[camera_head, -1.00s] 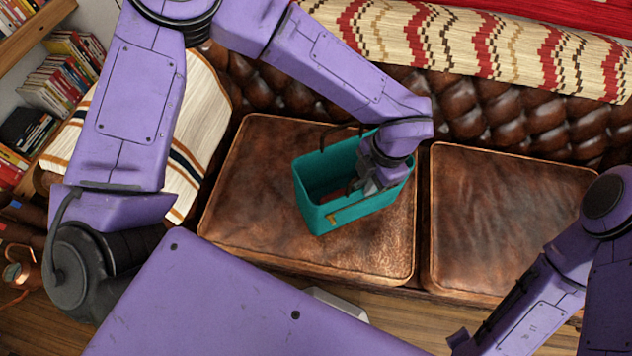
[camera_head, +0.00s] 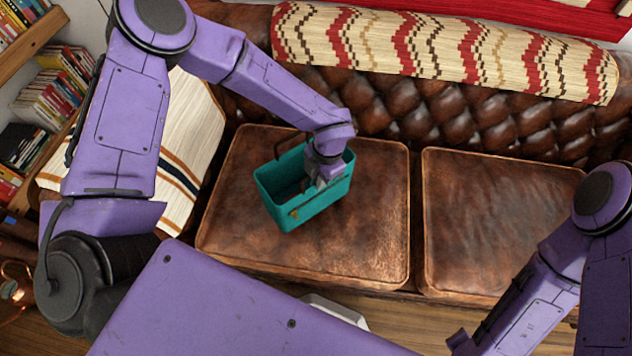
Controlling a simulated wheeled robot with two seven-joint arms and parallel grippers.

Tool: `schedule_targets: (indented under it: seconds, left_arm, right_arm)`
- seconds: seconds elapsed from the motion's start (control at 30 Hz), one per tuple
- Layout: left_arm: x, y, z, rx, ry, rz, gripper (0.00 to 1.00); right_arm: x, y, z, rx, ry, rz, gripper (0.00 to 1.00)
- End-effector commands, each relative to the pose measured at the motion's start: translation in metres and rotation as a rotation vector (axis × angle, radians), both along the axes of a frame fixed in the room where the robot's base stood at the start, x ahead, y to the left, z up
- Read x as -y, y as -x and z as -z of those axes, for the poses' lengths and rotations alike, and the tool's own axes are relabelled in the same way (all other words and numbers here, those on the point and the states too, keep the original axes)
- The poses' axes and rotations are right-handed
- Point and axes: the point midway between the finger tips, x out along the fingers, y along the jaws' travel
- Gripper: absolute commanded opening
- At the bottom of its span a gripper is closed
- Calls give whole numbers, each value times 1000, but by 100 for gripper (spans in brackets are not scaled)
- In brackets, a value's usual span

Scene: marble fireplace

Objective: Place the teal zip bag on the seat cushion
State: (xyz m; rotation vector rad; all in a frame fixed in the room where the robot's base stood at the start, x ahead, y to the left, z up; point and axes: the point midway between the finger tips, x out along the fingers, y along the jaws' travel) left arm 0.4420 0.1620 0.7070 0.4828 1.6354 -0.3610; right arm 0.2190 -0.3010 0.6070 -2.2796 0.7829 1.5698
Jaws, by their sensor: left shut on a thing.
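The teal zip bag (camera_head: 300,211) is an open-topped, box-like bag with a dark handle at its back and a small yellowish tab at the front. It is over the left brown leather seat cushion (camera_head: 372,235); I cannot tell whether its base touches the leather. My left gripper (camera_head: 318,184) reaches down at the bag's right end and is shut on it, with the fingertips partly hidden. A second seat cushion (camera_head: 500,225) lies to the right and is bare. My right arm is at the lower right, and its gripper's fingers do not show clearly.
A tufted leather backrest (camera_head: 450,110) runs behind the cushions, with a patterned blanket (camera_head: 440,45) over it. A striped cloth (camera_head: 190,130) covers the left armrest. Bookshelves (camera_head: 45,90) stand at the far left. The left cushion's right part is clear.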

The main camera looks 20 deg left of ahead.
Motion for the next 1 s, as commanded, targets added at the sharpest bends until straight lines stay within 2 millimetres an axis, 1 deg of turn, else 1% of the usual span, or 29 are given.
schedule_targets:
  seconds: [0.17, 0.3, 0.37, 0.63, 0.77, 0.8, 0.83, 0.87, 1.0]
  left_arm:
    - [-12, -4, 14, 0, -1, -1, 0]
    - [-12, -3, 36, -1, -2, 1, 0]
    - [-11, -4, 42, -1, 0, 2, 0]
    - [-11, -4, 45, 1, 1, 1, 0]
    - [-11, -4, 50, 1, 1, 1, 0]
    - [-11, -4, 49, 1, 1, 1, 22]
    - [-11, -4, 49, 1, 1, 1, 32]
    - [-11, -4, 49, 0, 0, 1, 39]
    - [-11, -4, 49, 0, 0, 1, 39]
  right_arm:
    - [0, 0, -3, 0, 0, 0, 40]
    - [0, 0, -7, 0, 0, 0, 40]
    - [0, 0, -8, 0, 0, 0, 40]
    - [0, 0, -7, 0, 0, 0, 40]
    - [0, 0, -3, 0, 0, 0, 40]
    - [0, 0, -4, 0, 0, 0, 40]
    - [0, 0, -5, 0, 0, 0, 40]
    - [0, 0, -5, 0, 0, 0, 40]
    - [0, 0, -5, 0, 0, 0, 40]
